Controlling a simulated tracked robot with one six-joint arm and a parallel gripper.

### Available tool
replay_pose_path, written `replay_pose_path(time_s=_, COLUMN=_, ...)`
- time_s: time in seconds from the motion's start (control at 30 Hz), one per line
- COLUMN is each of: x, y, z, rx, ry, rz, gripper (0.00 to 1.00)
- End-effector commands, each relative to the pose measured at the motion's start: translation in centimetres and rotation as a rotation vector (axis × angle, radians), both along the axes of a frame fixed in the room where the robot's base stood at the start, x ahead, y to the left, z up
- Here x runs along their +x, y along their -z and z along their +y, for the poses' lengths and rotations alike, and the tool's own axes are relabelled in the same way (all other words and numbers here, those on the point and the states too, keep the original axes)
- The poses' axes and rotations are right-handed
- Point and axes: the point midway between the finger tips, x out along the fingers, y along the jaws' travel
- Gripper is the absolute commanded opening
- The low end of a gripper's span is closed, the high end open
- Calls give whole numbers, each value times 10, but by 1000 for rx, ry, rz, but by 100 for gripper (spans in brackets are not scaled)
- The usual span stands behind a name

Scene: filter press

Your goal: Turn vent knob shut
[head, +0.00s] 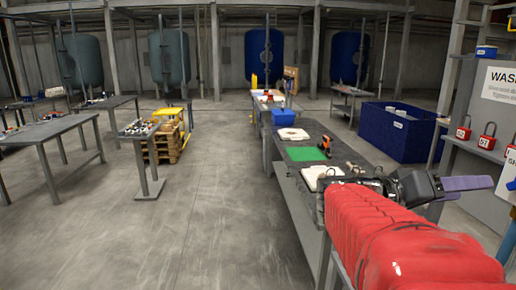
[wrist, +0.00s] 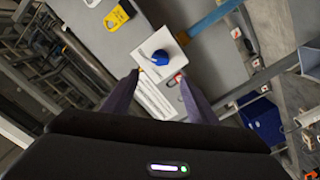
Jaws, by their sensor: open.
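In the wrist view, a blue knob (wrist: 161,58) sits on a white square plate (wrist: 150,43) fixed to a grey panel; I take it as the vent knob. My gripper (wrist: 158,78) is open, its two purple fingers spread below the knob in the picture, with nothing between them. The knob lies beyond the fingertips, apart from them as far as I can tell. In the head view my gripper (head: 482,183) reaches right, towards the grey panel at the right edge.
A yellow padlock (wrist: 116,18) hangs on the panel near the knob. Red padlocks (head: 487,136) stand on a ledge right of my arm. A blue bin (head: 397,131) stands behind it. A workbench (head: 300,195) with a green mat (head: 305,154) runs to the left. Open floor lies further left.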

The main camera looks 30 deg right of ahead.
Motion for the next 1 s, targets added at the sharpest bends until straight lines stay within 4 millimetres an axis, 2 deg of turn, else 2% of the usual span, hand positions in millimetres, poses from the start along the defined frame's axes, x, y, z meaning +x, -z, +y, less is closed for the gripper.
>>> replay_pose_path(time_s=1.0, x=-45, y=0, z=-102, rx=1, ry=4, rz=2, gripper=53)
